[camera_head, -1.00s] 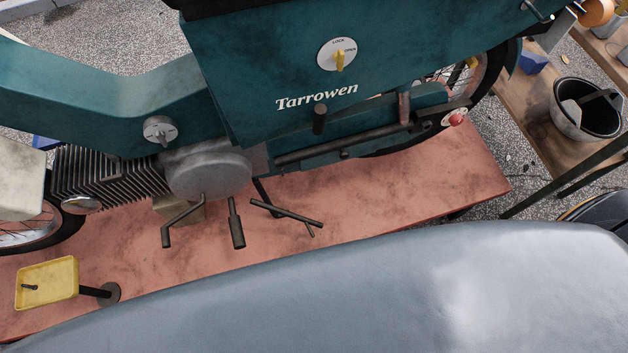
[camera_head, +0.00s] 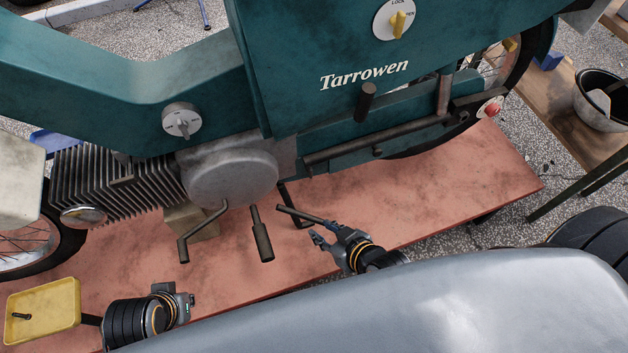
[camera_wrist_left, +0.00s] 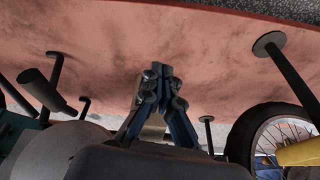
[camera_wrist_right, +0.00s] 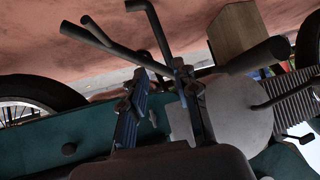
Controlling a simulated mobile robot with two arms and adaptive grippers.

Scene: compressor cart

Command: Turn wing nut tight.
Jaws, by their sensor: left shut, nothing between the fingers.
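I cannot make out a wing nut for certain. A grey dial with a raised grip (camera_head: 182,122) sits on the teal frame of the machine. A yellow knob (camera_head: 399,24) sits on a white dial on the teal body. My right gripper (camera_head: 320,238) is open and empty beside a dark rod (camera_head: 300,213) under the machine. In the right wrist view its two fingers (camera_wrist_right: 160,76) stand apart, with dark rods beyond them. My left gripper (camera_head: 184,301) is low at the front left. In the left wrist view its fingertips (camera_wrist_left: 157,72) meet with nothing between them.
A red platform (camera_head: 440,205) lies under the machine. Dark pedals (camera_head: 262,240) hang below the round grey engine cover (camera_head: 232,178). A yellow tray (camera_head: 42,308) stands at lower left, close to my left arm. A bucket (camera_head: 603,105) is on a bench at right.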

